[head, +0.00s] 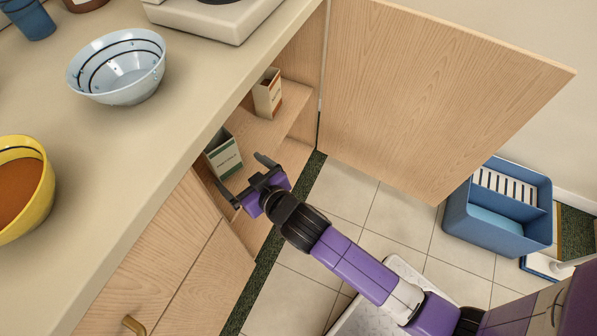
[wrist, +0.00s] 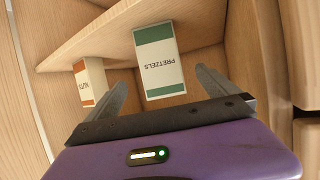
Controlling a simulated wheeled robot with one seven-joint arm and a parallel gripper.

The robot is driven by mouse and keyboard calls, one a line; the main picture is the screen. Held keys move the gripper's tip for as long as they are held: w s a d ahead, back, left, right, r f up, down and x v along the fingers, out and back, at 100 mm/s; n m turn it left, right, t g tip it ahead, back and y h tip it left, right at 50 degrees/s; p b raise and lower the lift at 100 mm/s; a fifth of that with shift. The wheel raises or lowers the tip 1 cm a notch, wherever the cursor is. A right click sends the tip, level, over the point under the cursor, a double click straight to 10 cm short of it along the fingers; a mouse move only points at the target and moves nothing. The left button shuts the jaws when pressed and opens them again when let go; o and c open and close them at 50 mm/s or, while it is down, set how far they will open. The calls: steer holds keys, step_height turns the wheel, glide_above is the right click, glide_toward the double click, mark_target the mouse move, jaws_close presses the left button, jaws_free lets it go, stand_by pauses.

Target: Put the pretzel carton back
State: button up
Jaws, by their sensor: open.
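The pretzel carton (head: 223,153), white with green bands, stands on a shelf inside the open cabinet. In the wrist view the pretzel carton (wrist: 159,62) appears upside down, with its PRETZELS label facing me. My gripper (head: 252,180) is at the cabinet opening, just in front of the carton. In the wrist view my gripper (wrist: 165,85) is open, its fingers spread to either side of the carton's near end. I see no finger touching the carton. The cabinet shelf (head: 285,112) also shows in the wrist view (wrist: 112,38).
A nuts carton (head: 267,93) stands deeper along the shelf; it also shows in the wrist view (wrist: 90,82). The cabinet door (head: 440,90) stands wide open. The counter (head: 110,150) holds a pale blue bowl (head: 118,68) and a yellow bowl (head: 22,190). A blue bin (head: 500,208) is on the floor.

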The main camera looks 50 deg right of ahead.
steer(key=s+r+y, duration=0.1)
steer(key=s+r, duration=0.1)
steer(key=s, duration=1.7)
steer(key=s+r+t, duration=0.1)
steer(key=s+r, duration=1)
steer(key=s, duration=0.2)
steer(key=shift+s+d+r+n, duration=0.3)
steer(key=shift+d+r+n, duration=0.1)
steer(key=shift+d, duration=0.05)
step_height(320, 180, up, 16)
steer(key=p, duration=1.5)
steer(key=shift+f+p, duration=0.15)
steer(key=shift+p, duration=0.15)
